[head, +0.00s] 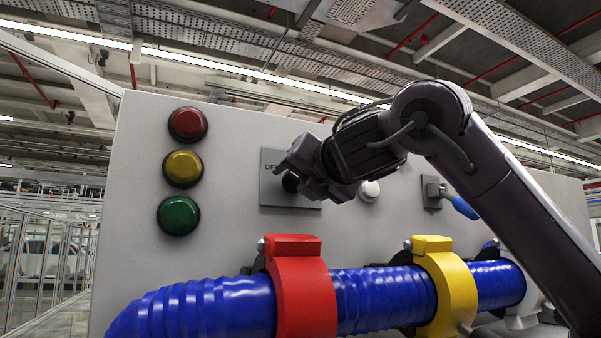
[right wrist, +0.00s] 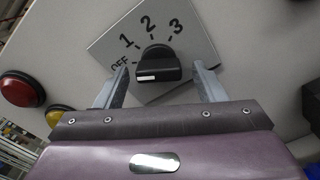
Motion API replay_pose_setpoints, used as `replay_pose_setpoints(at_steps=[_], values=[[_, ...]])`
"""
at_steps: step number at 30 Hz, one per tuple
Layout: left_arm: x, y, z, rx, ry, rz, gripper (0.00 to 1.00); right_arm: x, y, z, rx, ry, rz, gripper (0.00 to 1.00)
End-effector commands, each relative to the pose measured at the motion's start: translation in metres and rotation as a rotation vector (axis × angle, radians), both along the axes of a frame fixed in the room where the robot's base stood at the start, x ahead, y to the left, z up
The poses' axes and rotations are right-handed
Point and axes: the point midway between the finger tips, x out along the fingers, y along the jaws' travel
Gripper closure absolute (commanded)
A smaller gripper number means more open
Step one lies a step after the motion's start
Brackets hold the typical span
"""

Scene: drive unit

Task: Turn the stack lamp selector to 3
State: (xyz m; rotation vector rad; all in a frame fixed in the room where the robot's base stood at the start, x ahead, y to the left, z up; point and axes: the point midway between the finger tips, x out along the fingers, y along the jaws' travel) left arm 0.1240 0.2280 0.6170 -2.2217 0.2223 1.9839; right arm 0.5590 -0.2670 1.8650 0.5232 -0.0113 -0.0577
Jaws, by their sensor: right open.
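The lamp selector is a black knob (right wrist: 157,62) on a grey plate (right wrist: 107,47) marked OFF, 1, 2 and 3. Its white mark lies on the left part of the knob, toward the OFF side; the exact setting is hard to tell. My right gripper (right wrist: 160,70) is open, with one finger on each side of the knob and gaps showing between. In the head view my right gripper (head: 291,176) covers much of the plate (head: 272,160). The red lamp (head: 188,124), yellow lamp (head: 183,168) and green lamp (head: 178,215) are stacked at the panel's left. My left gripper is not in view.
A blue corrugated hose (head: 215,308) runs below the selector, held by a red clamp (head: 305,290) and a yellow clamp (head: 450,285). A white round button (head: 369,191) and a blue-handled lever (head: 464,207) are right of the selector. The panel between lamps and plate is clear.

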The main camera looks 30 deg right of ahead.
Motion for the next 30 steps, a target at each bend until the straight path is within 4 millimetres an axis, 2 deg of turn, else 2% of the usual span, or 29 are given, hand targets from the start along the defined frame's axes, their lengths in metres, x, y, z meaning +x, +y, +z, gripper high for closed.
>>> replay_pose_setpoints(at_steps=[2,6,12,16,23,30], values=[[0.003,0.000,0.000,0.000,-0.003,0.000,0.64,0.000,0.000,0.000,0.000,0.000,0.001,0.36],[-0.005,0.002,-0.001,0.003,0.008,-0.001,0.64,0.000,0.000,0.000,0.000,-0.001,0.000,0.36],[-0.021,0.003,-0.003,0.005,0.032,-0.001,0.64,0.000,0.000,0.000,0.000,-0.001,0.000,0.63],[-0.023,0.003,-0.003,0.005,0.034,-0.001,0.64,0.000,0.000,0.000,0.000,0.000,0.000,0.80],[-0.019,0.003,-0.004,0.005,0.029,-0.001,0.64,0.000,0.000,-0.001,0.016,0.000,0.000,0.81],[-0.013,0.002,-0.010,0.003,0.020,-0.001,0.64,0.001,0.002,-0.002,0.113,-0.005,0.001,0.81]])
